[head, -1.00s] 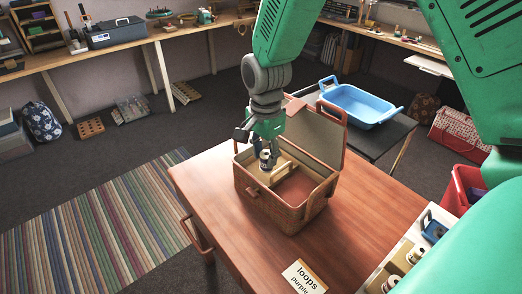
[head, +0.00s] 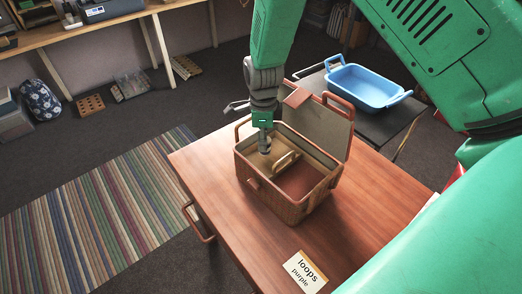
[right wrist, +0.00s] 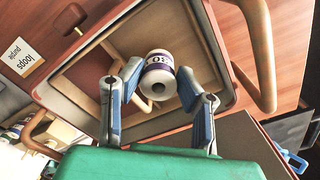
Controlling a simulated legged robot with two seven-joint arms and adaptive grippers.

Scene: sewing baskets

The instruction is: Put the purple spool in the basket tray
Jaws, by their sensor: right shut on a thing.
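The open wicker basket (head: 283,203) stands on the wooden table with its lid raised at the back. The tan basket tray (head: 286,160), with a raised handle, sits in its left part; the right part shows a reddish floor. My right gripper (head: 264,149) reaches down over the tray. In the right wrist view, the right gripper (right wrist: 158,88) is shut on the purple spool (right wrist: 158,77), a white spool with a purple band. The spool's contact with the tray cannot be told, and it is hardly visible in the head view. My left gripper is not in view.
A card reading "loops purple" (head: 305,272) lies at the table's front. A blue tub (head: 368,88) stands on a dark table behind the basket. The raised lid (head: 318,125) borders the gripper's space at the back. The wooden table is clear left of the basket.

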